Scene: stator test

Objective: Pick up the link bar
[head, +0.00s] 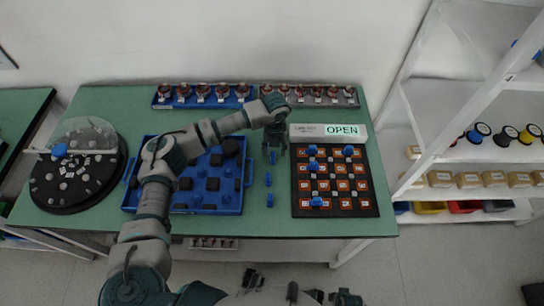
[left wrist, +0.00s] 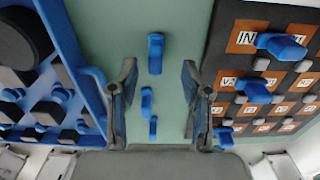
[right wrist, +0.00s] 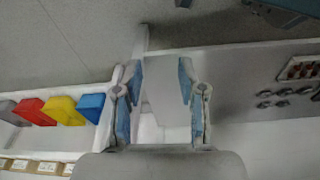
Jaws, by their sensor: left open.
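Several blue link bars lie on the green table between the blue tray and the black board. In the head view one link bar (head: 268,180) is in the middle and another (head: 270,200) is nearer the front edge. My left gripper (head: 273,154) is open above the far end of this row. In the left wrist view a link bar (left wrist: 155,53) lies beyond the open fingertips (left wrist: 157,75), and two smaller-looking ones (left wrist: 146,100) show between the fingers. Nothing is held. My right gripper (right wrist: 158,75) is open and empty, away from the tabletop.
A blue tray (head: 240,208) with dark and blue parts is at left. The black board (head: 298,212) with orange labelled squares and blue pieces is at right. An "OPEN" sign box (head: 310,138) stands behind it. A round dark turntable (head: 50,205) is far left; white shelves (head: 450,90) stand right.

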